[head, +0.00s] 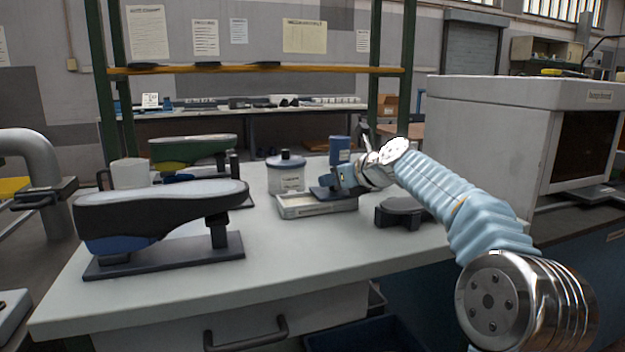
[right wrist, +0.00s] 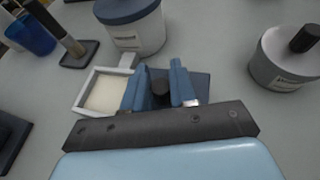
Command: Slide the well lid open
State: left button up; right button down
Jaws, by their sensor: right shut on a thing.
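The well is a shallow pale tray (head: 292,211) on the grey bench, in the middle of the head view. Its cream inside shows at the left. The well also shows in the right wrist view (right wrist: 84,89), with its open part left of my fingers. The dark blue flat lid (right wrist: 200,80) lies to the right of that open part and covers the rest, as far as I can see. My right gripper (right wrist: 160,88) is shut on the lid's dark round knob (right wrist: 160,80); in the head view the gripper (head: 338,187) is over the lid. My left gripper is out of view.
A large grey cabinet (head: 490,130) stands at the right. The bench front is clear.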

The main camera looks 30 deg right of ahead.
jog(key=shift+s+d, duration=0.15)
jog(key=shift+d, duration=0.2)
jog(key=c, duration=1)
grip_release()
jog(key=shift+d, duration=0.1)
jog(key=shift+s, duration=0.1)
jog(key=v, duration=1.3)
jog(key=shift+s+r, duration=0.15)
jog(key=shift+s, duration=0.2)
